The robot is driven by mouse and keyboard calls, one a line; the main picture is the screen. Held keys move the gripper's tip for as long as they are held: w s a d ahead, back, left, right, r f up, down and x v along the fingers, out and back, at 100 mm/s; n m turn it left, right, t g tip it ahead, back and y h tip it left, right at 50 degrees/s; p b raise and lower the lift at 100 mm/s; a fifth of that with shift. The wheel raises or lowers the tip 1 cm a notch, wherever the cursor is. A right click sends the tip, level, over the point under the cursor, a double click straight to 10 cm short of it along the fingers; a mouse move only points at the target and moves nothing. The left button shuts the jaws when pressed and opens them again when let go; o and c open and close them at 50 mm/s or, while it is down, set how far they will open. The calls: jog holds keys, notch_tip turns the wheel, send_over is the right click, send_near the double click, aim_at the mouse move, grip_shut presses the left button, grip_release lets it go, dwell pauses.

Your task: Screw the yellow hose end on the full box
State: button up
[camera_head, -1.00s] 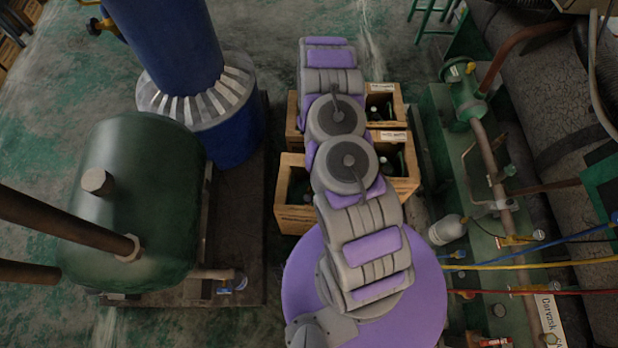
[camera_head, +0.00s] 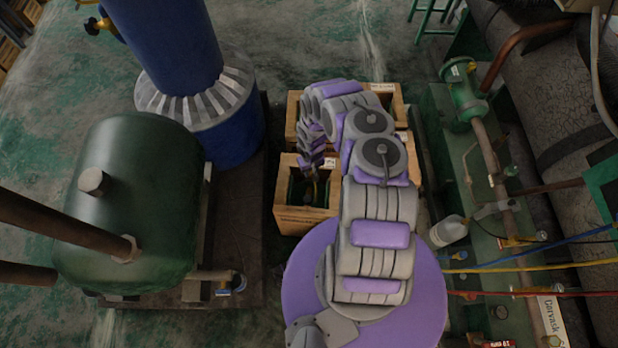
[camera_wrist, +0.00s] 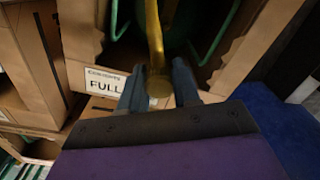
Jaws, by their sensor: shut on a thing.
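In the wrist view, my gripper (camera_wrist: 158,90) has its two fingers around a round brass-yellow end piece. A yellow hose-like length (camera_wrist: 153,30) runs up from it, and I take it for the yellow hose end. A wooden box with a FULL label (camera_wrist: 104,82) lies just beyond the fingers, with green cylinder parts (camera_wrist: 207,45) inside. In the head view, my gripper (camera_head: 309,187) is small and dark over the open near-left wooden box (camera_head: 303,218). I cannot tell there which box bears the FULL label. The contact at the fingertips is partly hidden.
Another wooden box (camera_head: 388,92) stands behind, partly hidden by my arm. A dark green tank (camera_head: 130,215) and a blue cylinder (camera_head: 232,130) stand to the left. Blue, yellow (camera_head: 530,267) and red hoses cross the green frame on the right.

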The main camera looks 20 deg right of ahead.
jog(key=shift+s+a+f, duration=0.75)
jog(key=shift+s+f, duration=0.1)
jog(key=shift+f, duration=0.6)
jog(key=b, duration=0.3)
send_over(309, 188)
jog(key=shift+w+d+f, duration=0.1)
jog(key=shift+f, duration=1.25)
jog(key=shift+w+f, duration=0.1)
jog(key=shift+f, duration=1.25)
jog(key=shift+f+b, duration=0.3)
jog(key=shift+f, duration=0.1)
jog(key=shift+s+r, duration=0.1)
jog(key=shift+s, duration=0.05)
jog(key=shift+f, duration=1.05)
